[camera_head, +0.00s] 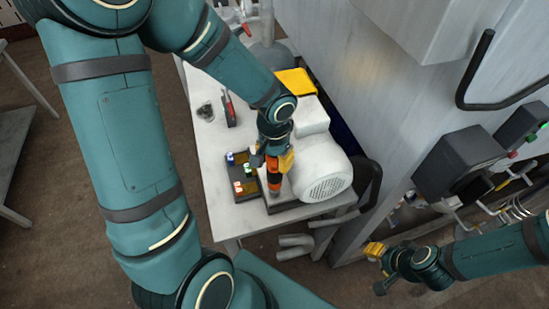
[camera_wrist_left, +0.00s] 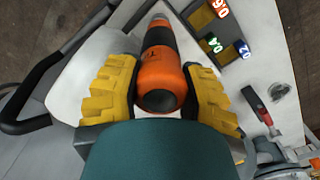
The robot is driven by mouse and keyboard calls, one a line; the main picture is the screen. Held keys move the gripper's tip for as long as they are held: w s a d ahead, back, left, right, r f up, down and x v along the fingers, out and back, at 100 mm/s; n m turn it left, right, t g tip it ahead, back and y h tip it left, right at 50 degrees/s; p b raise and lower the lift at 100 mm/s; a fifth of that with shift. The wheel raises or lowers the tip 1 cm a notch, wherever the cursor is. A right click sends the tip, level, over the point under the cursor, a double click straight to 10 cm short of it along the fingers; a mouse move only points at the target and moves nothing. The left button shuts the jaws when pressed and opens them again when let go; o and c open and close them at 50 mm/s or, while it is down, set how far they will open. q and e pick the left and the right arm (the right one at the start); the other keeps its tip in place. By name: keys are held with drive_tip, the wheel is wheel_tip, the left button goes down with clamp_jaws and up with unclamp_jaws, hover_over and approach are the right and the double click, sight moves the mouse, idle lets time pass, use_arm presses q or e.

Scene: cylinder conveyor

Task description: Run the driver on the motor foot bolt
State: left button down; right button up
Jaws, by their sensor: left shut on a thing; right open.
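My left gripper (camera_head: 274,160) has its yellow fingers shut on an orange and black driver (camera_head: 273,183). The driver points down beside the pale motor (camera_head: 322,172), at the motor's foot. In the left wrist view the driver (camera_wrist_left: 160,72) sits between the two yellow fingers (camera_wrist_left: 158,88), its dark tip end facing away from the camera. The foot bolt is hidden, and I cannot tell whether the driver touches it. My right gripper (camera_head: 376,251) is open and empty at the lower right, away from the table.
A dark tray (camera_wrist_left: 222,52) with red, green and blue number labels lies beside the driver. A red-handled tool (camera_head: 230,110) and a small grey container (camera_head: 205,112) stand further back on the white table (camera_head: 222,212). A grey machine with dark boxes (camera_head: 458,160) stands at right.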

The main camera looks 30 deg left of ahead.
use_arm(q)
drive_tip(key=shift+f+b, duration=0.65)
idle(0.7)
drive_tip(key=shift+s, duration=0.15)
idle(0.8)
drive_tip(key=shift+r+p, duration=1.1)
drive_tip(key=shift+r, duration=0.7)
